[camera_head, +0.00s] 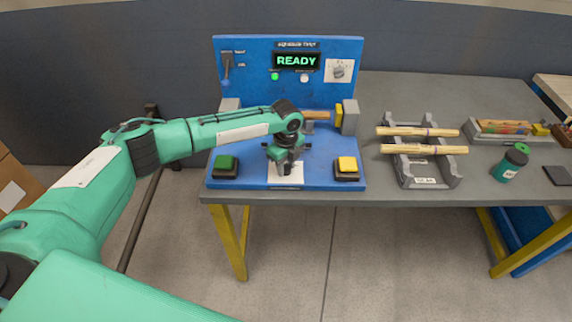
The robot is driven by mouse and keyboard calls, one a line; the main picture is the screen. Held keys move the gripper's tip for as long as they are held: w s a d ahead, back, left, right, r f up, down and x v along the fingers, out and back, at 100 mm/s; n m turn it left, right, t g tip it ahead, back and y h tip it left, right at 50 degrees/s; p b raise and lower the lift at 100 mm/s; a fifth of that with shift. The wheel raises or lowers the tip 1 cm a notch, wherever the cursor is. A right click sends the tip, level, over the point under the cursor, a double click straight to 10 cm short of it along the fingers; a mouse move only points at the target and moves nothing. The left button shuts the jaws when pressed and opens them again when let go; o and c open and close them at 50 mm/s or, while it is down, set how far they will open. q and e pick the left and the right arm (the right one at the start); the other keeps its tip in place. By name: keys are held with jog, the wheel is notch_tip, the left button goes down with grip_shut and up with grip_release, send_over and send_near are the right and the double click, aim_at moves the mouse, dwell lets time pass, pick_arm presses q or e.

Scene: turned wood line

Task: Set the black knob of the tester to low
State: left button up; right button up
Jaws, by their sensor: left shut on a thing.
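The blue tester (240,110) stands on the grey bench, its display reading READY. My left gripper (285,165) points down over a white plate (293,179) on the tester's base, between a green button (226,163) and a yellow button (347,164). It is shut on what seems to be the black knob, which the fingers and wrist mostly hide, so its setting cannot be read. A grey dial (339,71) on a white plate sits at the panel's upper right. My right gripper is not in view.
A wooden piece (316,115) lies in the tester behind my wrist, near a yellow-grey block (349,116). To the right are a grey rack (448,173) with two wooden pieces, a tray (482,136) of wooden parts and a green jar (510,163).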

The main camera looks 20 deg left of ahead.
pick_arm(q)
jog(key=n+p, duration=0.3)
jog(key=shift+r+n, duration=0.2)
jog(key=shift+n, duration=0.1)
jog(key=n+p, duration=0.3)
jog(key=n, duration=0.1)
jog(key=shift+f+n, duration=0.1)
jog(key=shift+n, duration=0.2)
jog(key=shift+p, duration=0.3)
jog(key=shift+w+n, duration=0.1)
jog(key=shift+n, duration=0.3)
jog(key=o, duration=1)
